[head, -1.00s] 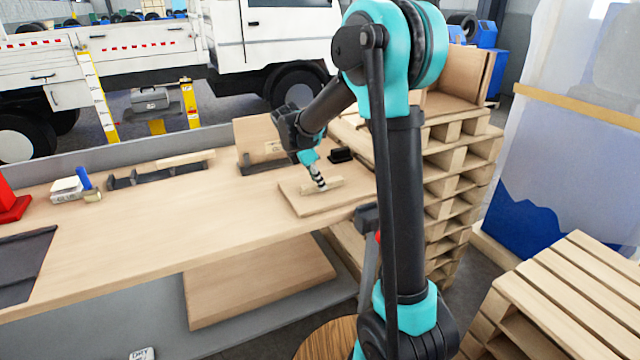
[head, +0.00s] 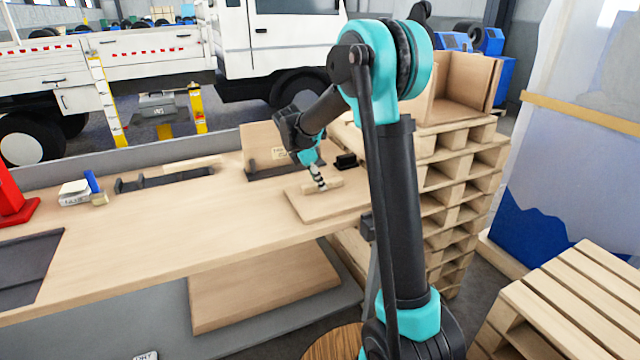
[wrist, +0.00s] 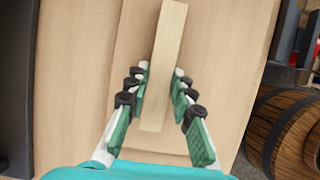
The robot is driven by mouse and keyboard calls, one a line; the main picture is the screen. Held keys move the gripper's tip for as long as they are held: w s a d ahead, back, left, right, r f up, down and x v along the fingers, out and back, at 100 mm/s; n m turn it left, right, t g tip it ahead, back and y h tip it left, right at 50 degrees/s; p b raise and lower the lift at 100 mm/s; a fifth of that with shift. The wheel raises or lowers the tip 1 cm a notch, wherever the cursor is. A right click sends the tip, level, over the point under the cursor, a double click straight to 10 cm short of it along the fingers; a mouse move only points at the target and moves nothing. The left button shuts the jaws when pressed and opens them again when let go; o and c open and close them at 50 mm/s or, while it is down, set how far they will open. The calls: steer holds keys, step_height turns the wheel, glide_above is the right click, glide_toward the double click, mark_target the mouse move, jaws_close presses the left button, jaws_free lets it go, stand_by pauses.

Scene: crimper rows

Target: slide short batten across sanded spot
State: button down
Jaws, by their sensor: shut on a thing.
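My gripper (head: 319,182) is shut on a short pale batten (wrist: 165,50), with a finger on each long side. In the wrist view my gripper (wrist: 161,88) has the batten running away between its fingers. In the head view the batten (head: 335,184) lies low over a flat wooden board (head: 315,211) on the bench; I cannot tell whether it touches the board. I cannot make out a distinct sanded spot on the board; the batten and fingers cover part of it.
The wooden bench (head: 140,232) is mostly clear left of the board. A dark rack (head: 165,180), an upright wooden panel (head: 262,145) and a small black block (head: 346,161) stand behind. Stacked pallets (head: 455,185) rise at the right. A barrel (wrist: 290,125) shows in the wrist view.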

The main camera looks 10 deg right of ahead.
steer(key=shift+w+a, duration=0.1)
steer(key=shift+w, duration=0.2)
steer(key=c, duration=1.2)
jaws_free()
steer(key=v, duration=1.2)
